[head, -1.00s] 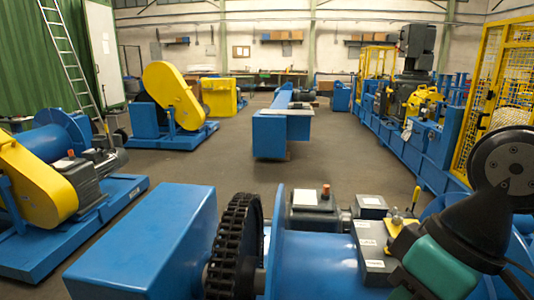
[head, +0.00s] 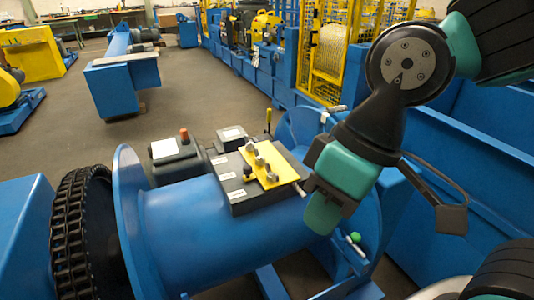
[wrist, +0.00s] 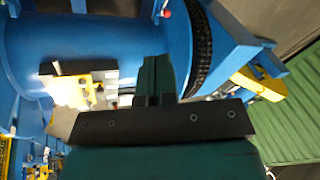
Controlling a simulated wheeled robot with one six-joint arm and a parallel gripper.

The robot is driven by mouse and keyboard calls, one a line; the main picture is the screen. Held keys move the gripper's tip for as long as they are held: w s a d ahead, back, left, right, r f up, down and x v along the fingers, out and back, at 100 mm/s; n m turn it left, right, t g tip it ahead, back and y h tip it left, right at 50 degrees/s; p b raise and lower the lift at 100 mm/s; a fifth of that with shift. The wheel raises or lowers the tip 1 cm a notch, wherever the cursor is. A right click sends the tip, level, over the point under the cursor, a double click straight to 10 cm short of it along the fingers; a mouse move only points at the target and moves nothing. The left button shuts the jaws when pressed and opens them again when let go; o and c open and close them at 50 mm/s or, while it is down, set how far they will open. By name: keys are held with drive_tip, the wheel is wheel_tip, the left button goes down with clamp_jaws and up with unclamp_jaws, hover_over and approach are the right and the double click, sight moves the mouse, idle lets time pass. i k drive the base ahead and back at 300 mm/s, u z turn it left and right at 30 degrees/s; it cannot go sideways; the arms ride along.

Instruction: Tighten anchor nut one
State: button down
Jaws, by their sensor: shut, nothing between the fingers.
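A yellow plate (head: 276,161) with several small grey nuts or bolt heads (head: 260,160) lies on a dark grey box on top of the blue drum. I cannot tell which one is nut one. My gripper (head: 322,208) is shut and empty. It hangs just right of the plate, above the drum's right end, and appears apart from the nuts. In the wrist view my gripper's fingers (wrist: 154,76) are together, and the plate (wrist: 72,91) lies to their left in bright glare. A metal rod end shows beside the grey box, partly hidden by my gripper.
The blue drum (head: 180,235) carries the dark grey box (head: 235,183). A black chain wheel (head: 80,235) stands at its left. An upright yellow lever (head: 268,121) rises behind the plate. A green knob (head: 356,237) sits below my gripper. Blue machine walls (head: 470,150) close off the right side.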

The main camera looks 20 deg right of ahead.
sight(259, 161)
drive_tip(key=u, duration=2.15)
drive_tip(key=k, duration=1.35)
drive_tip(key=z, duration=1.45)
drive_tip(key=i, duration=1)
drive_tip(key=z, duration=0.05)
